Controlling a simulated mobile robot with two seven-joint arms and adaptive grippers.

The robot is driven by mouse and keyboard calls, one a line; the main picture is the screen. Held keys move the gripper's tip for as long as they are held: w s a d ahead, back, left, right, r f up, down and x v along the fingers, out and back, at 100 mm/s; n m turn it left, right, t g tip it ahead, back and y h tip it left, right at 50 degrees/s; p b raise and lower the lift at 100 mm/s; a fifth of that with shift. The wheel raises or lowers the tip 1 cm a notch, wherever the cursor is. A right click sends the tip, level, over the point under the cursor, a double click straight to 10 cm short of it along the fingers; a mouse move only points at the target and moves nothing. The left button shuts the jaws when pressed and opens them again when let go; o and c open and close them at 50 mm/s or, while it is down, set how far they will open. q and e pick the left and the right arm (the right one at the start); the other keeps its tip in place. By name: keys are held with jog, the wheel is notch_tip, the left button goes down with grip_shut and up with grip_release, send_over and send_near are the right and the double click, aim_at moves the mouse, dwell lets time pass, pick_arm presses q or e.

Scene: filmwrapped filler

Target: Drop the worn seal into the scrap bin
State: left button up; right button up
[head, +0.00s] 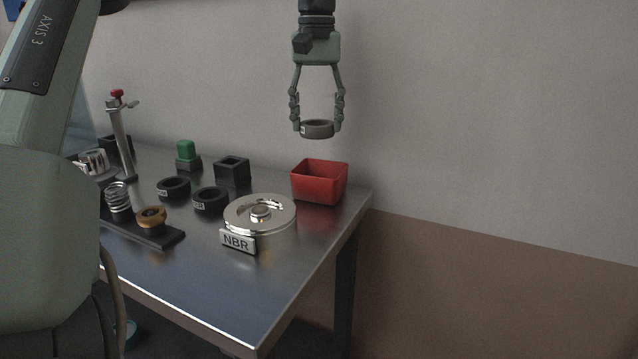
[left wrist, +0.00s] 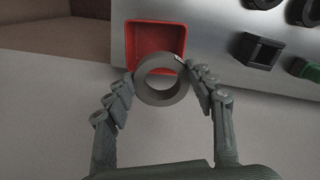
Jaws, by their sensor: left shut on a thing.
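My left gripper (head: 317,128) is shut on a grey ring-shaped seal (head: 317,133) and holds it in the air above the table's far right corner. The seal has a small pale label at its edge. The red scrap bin (head: 319,184) stands on the table below the gripper; it is open-topped. In the left wrist view the seal (left wrist: 161,98) sits between the two fingertips (left wrist: 162,90) and covers part of the near side of the red bin (left wrist: 155,27). The visible part of the bin's inside looks empty. My right gripper is not in view.
The metal table (head: 285,268) carries a silver round container (head: 260,214) labelled NBR, two black rings (head: 210,201) (head: 173,188), a black square holder (head: 232,172), a green-topped block (head: 186,155) and a spring on a dark base (head: 118,203). A wall stands behind the table.

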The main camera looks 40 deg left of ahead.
pick_arm(q)
jog(key=shift+f, duration=0.85)
jog(key=o, duration=1.2)
notch_tip(320, 180, up, 12)
jog(key=shift+f, duration=0.1)
notch_tip(320, 180, down, 12)
jog(key=shift+r, duration=2.15)
